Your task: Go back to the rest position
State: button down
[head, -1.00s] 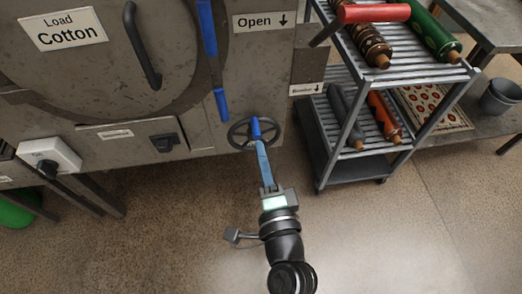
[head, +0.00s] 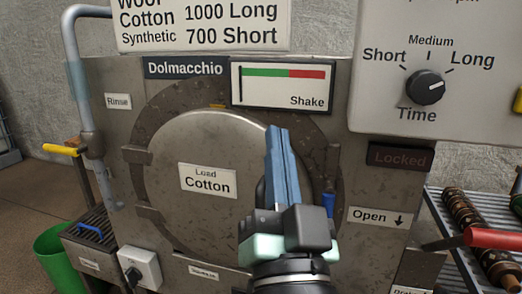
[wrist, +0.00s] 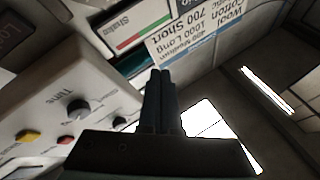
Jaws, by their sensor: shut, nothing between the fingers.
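My gripper (head: 274,135) is raised in front of the machine's round door (head: 200,135) in the head view, its blue fingers pointing up and pressed together. Nothing is between the fingers. In the wrist view, my gripper (wrist: 160,72) is shut, with the fingers side by side. The gripper covers part of the door's right side. The small handwheel seen earlier low on the machine is out of the head view now.
A control panel with a time knob (head: 425,87) juts out at the right. A rack with a red-handled roller (head: 492,238) stands at the lower right. A grey pipe (head: 70,60) and a green bin (head: 62,255) are at the left.

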jog(key=s+a+r+n+t+h, duration=0.1)
jog(key=s+r+n+t, duration=0.1)
jog(key=s+r, duration=0.45)
jog(key=s+a+r+n+t, duration=0.1)
jog(key=s+r+n, duration=0.15)
jog(key=r, duration=0.65)
notch_tip(320, 180, up, 27)
jog(key=p, duration=2.7)
jog(key=shift+w+f, duration=0.2)
jog(key=shift+w, duration=0.2)
